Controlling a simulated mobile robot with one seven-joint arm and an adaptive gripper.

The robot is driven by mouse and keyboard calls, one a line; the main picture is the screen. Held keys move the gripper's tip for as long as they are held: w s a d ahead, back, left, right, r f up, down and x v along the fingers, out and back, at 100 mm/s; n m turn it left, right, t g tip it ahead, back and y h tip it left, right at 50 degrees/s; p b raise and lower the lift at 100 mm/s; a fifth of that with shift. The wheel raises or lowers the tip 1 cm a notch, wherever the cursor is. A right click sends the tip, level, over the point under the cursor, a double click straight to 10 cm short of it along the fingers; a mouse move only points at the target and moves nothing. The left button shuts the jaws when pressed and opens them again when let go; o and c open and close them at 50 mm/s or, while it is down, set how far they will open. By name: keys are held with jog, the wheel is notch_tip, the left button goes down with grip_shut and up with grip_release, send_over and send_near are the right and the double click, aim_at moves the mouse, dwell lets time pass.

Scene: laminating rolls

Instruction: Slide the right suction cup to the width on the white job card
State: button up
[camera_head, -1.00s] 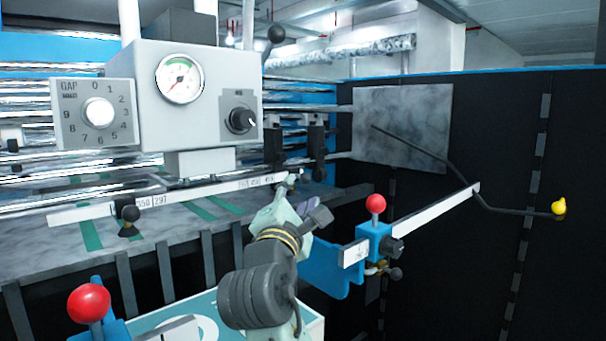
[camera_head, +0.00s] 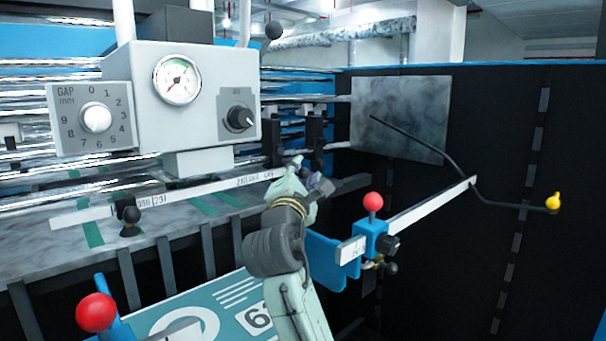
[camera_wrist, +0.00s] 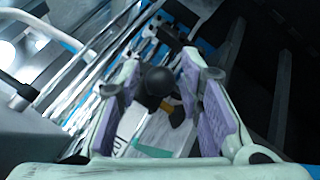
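A white scale rail (camera_head: 195,192) with printed width numbers runs across the front of the machine. The left suction cup (camera_head: 129,214), black with a round foot, hangs near its left end. My gripper (camera_head: 299,165) is at the rail's right end. In the wrist view, my gripper (camera_wrist: 165,90) has its two purple-padded fingers apart, with a black round knob (camera_wrist: 160,82) between them, probably the right suction cup's. I cannot tell whether the pads touch it. In the head view that cup is hidden behind my gripper.
A grey control box (camera_head: 198,100) with gauge and gap dial overhangs the rail. A blue clamp with a red ball (camera_head: 373,202) stands close right of my arm. Another red ball (camera_head: 96,312) is at lower left. A bent black rod with yellow tip (camera_head: 553,203) crosses the right side.

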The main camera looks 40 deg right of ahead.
grip_shut()
dwell(0.5)
